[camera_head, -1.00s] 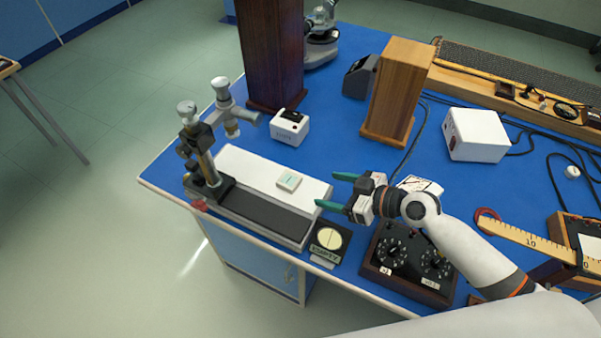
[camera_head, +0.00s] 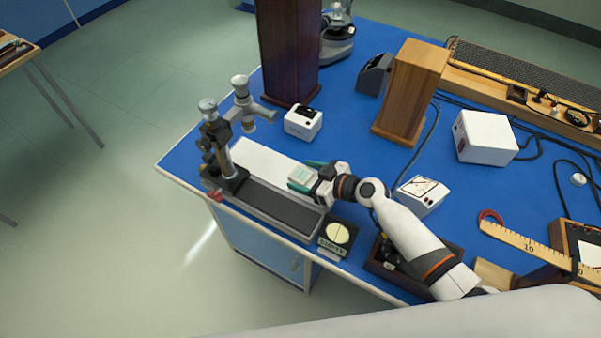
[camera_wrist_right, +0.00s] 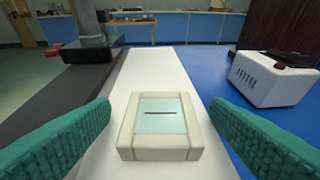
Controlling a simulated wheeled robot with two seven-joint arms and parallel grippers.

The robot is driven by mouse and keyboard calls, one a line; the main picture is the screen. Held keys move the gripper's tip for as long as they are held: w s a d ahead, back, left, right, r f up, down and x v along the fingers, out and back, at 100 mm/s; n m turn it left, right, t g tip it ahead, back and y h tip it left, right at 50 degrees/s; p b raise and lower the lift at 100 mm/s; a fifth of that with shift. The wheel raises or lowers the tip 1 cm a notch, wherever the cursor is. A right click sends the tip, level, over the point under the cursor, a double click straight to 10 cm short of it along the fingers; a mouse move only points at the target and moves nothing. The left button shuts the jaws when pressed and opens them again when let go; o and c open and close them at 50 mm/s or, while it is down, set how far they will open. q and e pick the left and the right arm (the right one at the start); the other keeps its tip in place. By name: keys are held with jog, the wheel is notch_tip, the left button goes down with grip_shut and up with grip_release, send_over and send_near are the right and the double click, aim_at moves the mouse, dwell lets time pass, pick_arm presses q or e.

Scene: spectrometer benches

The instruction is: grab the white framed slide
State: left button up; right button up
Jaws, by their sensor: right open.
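The white framed slide (camera_head: 301,175) lies flat on the white strip of the instrument bench (camera_head: 255,161). In the right wrist view the slide (camera_wrist_right: 160,126) has a pale frame, a light green centre and a thin dark line. My right gripper (camera_head: 303,176) is open, with its green fingers on either side of the slide. In the right wrist view the fingers of the gripper (camera_wrist_right: 158,135) stand left and right of the slide, with gaps showing. My left gripper is not in view.
A metal microscope-like stand (camera_head: 221,150) rises at the left end of the bench. A small white box (camera_head: 303,122) stands behind it. A dark wooden pillar (camera_head: 287,50) stands behind.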

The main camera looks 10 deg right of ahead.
jog(key=shift+w+a+f, duration=0.1)
jog(key=c, duration=1.1)
